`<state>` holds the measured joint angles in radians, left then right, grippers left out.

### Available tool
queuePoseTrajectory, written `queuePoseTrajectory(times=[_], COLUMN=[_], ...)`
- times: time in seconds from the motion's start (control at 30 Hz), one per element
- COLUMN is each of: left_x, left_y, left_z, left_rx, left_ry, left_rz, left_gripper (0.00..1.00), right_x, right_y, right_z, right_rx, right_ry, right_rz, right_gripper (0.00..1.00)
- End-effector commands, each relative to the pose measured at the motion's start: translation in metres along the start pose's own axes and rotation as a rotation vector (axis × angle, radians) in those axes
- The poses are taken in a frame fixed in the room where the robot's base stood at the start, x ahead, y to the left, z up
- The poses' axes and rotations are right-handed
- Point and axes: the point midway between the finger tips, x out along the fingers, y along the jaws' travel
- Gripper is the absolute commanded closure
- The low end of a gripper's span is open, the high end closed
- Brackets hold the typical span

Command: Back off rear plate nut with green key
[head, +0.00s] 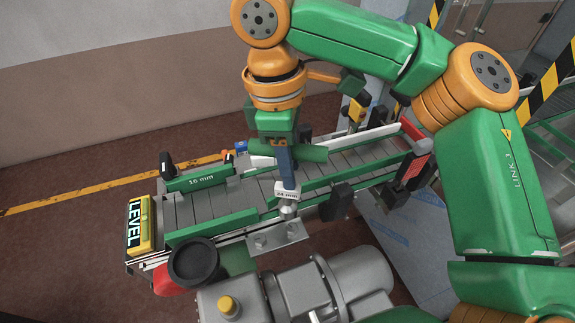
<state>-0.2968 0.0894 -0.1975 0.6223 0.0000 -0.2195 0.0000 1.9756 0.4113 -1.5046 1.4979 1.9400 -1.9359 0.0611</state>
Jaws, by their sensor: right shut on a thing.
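My right gripper (284,140) comes down from above over the conveyor and is shut on the green key. The green key has a green cross handle (313,153), a dark blue-grey shaft (287,172) and a white tag (287,191) that seems to read 24 mm. The shaft points down at a small grey metal plate (277,236) beside the conveyor's near edge. The key's lower end is at or just above the rear nut (288,211); I cannot tell whether it is seated. A second nut (260,243) shows on the plate. My left gripper is not in view.
The roller conveyor (208,205) has green side rails; one part reads 16 mm (200,182). A yellow LEVEL block (139,225) stands at its left end. Open floor (60,250) is at left.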

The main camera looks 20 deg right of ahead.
Motion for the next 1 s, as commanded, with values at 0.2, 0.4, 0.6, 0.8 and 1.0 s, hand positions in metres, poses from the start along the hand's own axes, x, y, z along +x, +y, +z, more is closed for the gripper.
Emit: queuePoseTrajectory(times=[0.2, 0.4, 0.6, 0.8, 1.0], left_x=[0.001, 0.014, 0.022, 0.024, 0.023], left_y=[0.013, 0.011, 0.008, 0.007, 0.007], left_z=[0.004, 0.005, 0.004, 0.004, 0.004], left_rx=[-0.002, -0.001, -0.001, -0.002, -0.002], left_ry=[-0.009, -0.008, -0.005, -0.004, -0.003], left_rz=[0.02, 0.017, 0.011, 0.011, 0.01], left_gripper=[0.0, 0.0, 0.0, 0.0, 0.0], right_x=[0.002, 0.027, 0.046, 0.051, 0.051], right_y=[0.0, 0.0, 0.0, 0.0, 0.0], right_z=[0.0, -0.003, -0.005, -0.006, -0.006], right_rx=[0.001, 0.001, 0.003, 0.003, 0.004], right_ry=[-0.001, -0.001, 0.0, 0.0, 0.0], right_rz=[-0.003, -0.003, -0.002, -0.002, -0.002], right_gripper=[1.0, 1.0, 1.0, 1.0, 1.0])
